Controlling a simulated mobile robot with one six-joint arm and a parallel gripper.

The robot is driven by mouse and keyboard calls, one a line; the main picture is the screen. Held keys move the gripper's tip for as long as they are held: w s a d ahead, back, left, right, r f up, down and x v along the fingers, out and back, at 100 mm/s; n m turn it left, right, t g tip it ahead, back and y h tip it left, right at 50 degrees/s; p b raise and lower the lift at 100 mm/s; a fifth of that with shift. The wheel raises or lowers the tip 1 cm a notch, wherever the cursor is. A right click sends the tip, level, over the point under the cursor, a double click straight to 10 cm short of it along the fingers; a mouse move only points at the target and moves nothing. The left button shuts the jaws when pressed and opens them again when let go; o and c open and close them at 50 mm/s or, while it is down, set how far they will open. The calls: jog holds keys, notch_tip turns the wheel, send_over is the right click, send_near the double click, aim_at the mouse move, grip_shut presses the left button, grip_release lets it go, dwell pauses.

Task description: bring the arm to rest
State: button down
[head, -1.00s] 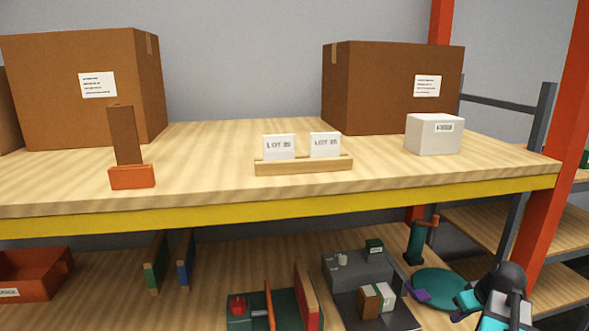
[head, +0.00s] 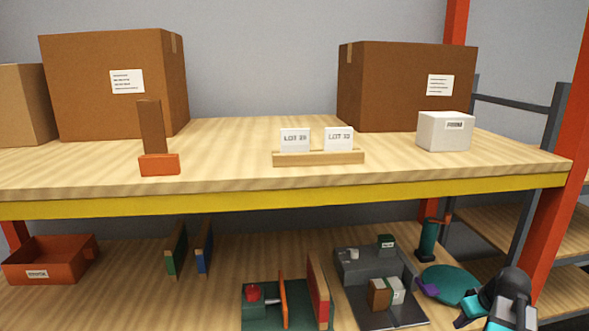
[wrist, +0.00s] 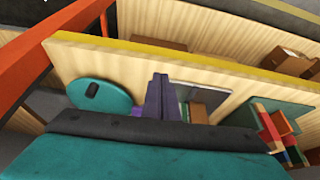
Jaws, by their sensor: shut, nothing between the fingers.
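My gripper (wrist: 160,98) shows in the wrist view as two slim purple fingers standing close together, shut and empty. They point over the lower shelf, near the teal disc (wrist: 98,95) with its dark knob. In the head view my arm, black and teal, enters at the lower right corner, in front of the teal disc (head: 450,285). A small purple piece (head: 428,287) shows at the disc's left edge; I cannot tell there whether it is my fingertips. The fingers' height above the shelf is unclear.
The lower shelf holds a grey machine (head: 362,262) with small blocks, a green fixture with a red knob (head: 252,292) and a red bin (head: 50,262). The upper shelf (head: 230,190) overhangs them. An orange post (head: 562,190) stands right of my arm.

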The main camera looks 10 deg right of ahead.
jog(key=s+a+f+n+g+y+b, duration=0.25)
jog(key=a+f+n+g, duration=0.2)
jog(key=a+f, duration=2.2)
jog(key=s+a+f+m+g+h, duration=0.1)
jog(key=s+a+f+g, duration=0.1)
jog(key=s+f, duration=0.3)
jog(key=s+a+f+m+g+h+b, duration=0.1)
jog(key=s+a+f, duration=0.4)
jog(key=s, duration=0.6)
jog(key=s+a+f+m+g+h, duration=0.1)
jog(key=s+a+f+m+g, duration=0.2)
jog(key=s+f, duration=0.4)
jog(key=shift+s+a+f, duration=0.25)
jog(key=shift+s+a, duration=0.5)
